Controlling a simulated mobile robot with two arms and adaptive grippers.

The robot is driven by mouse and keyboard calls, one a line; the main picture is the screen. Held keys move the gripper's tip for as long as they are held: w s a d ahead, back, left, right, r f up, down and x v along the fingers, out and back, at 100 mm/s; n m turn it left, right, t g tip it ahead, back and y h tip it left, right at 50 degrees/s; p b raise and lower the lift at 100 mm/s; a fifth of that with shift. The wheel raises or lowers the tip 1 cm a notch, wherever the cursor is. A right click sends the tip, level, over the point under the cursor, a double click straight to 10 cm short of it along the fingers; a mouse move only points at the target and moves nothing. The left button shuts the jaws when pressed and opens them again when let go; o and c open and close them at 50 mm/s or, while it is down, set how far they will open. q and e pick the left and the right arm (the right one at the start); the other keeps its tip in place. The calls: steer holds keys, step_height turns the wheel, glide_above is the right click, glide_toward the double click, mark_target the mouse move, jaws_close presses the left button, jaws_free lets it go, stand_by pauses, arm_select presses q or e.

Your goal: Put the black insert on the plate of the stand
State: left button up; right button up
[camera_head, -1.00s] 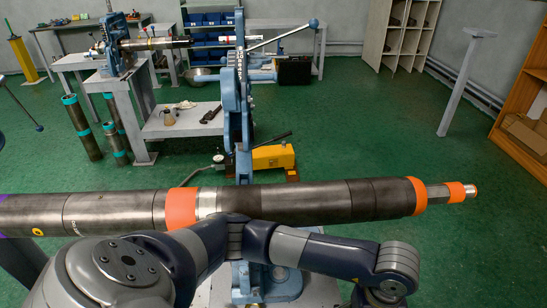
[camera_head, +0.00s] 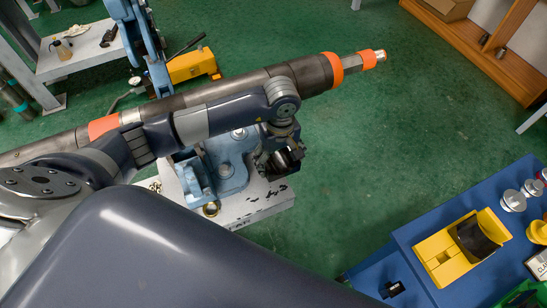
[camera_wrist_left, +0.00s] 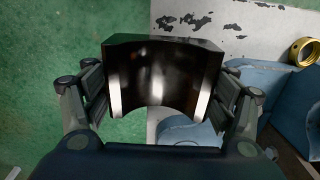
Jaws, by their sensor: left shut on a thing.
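My left gripper (camera_head: 277,160) is beside the blue vise, near the right edge of the stand's plate. It is shut on the black insert (camera_wrist_left: 165,75), a curved half-shell with shiny inner edges, gripped between its two fingers in the left wrist view. In the head view the insert (camera_head: 292,156) is small, dark and partly hidden by the gripper. The stand's plate (camera_head: 258,208) is pale with chipped paint; it also shows in the left wrist view (camera_wrist_left: 235,18), behind the insert. Its height above the plate is unclear. My right gripper is not in view.
A long dark pipe (camera_head: 235,88) with orange bands crosses above the stand. The blue vise (camera_head: 228,165) and a brass ring (camera_head: 211,209) are on the plate. At right, a blue cart (camera_head: 415,232) carries a yellow block (camera_head: 440,257) and several parts. Green floor lies between.

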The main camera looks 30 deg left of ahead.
mark_target(274, 157)
arm_select(q)
steer(key=shift+w+a, duration=0.3)
steer(key=shift+a, duration=0.35)
steer(key=f, duration=0.1)
steer(key=f+p, duration=0.1)
steer(key=f, duration=0.1)
steer(key=shift+w+a+f, duration=0.1)
steer(key=shift+a, duration=0.1)
steer(key=shift+f, duration=0.25)
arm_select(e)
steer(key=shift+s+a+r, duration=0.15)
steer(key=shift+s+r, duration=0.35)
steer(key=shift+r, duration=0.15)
arm_select(q)
steer(key=shift+f, duration=0.2)
steer(key=o, duration=1.1)
steer(key=shift+o, duration=0.2)
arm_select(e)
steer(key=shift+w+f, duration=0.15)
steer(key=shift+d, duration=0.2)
